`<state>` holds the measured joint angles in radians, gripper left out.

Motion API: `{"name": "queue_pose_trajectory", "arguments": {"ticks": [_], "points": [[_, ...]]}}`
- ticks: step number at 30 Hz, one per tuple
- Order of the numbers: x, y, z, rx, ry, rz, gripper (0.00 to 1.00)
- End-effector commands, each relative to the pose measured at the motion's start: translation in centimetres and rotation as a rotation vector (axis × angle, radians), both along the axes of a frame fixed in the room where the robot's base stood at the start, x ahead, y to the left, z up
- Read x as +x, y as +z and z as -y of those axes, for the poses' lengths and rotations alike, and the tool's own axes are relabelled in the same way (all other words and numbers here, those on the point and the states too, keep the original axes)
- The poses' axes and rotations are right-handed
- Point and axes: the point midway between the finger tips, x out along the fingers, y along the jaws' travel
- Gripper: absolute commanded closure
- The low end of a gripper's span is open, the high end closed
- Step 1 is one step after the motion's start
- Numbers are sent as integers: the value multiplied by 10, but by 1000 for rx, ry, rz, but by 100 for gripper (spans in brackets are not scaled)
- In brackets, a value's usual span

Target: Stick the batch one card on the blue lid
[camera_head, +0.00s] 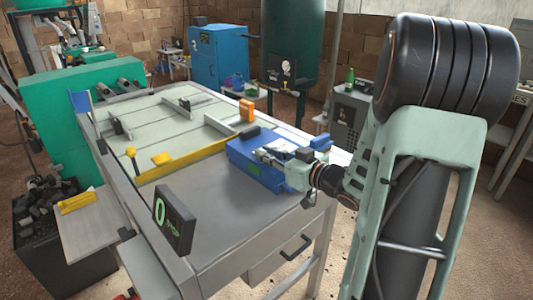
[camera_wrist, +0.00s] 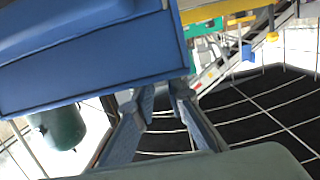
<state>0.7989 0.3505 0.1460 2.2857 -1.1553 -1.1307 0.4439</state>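A blue box with a blue lid (camera_head: 246,146) sits on the near right part of the workbench in the head view. My gripper (camera_head: 268,154) reaches in from the right, low over the lid; whether it touches is unclear. In the wrist view a large blue body, apparently the box or its lid (camera_wrist: 90,60), fills the upper left. I cannot make out the batch one card in either view.
A yellow bar (camera_head: 195,160) crosses the workbench left of the box, with an orange block (camera_head: 247,110) behind it. A display showing a green 0 (camera_head: 174,220) stands at the front left edge. The grey bench top (camera_head: 225,215) before the box is clear.

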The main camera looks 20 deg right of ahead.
Motion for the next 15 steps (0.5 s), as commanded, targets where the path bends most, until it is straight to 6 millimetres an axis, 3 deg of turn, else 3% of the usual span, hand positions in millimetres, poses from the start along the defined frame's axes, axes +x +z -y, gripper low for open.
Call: {"name": "queue_pose_trajectory", "arguments": {"ticks": [5,15], "points": [[-1,-2,0,1,-1,-3,69],[-4,-1,2,0,-3,-2,69]]}}
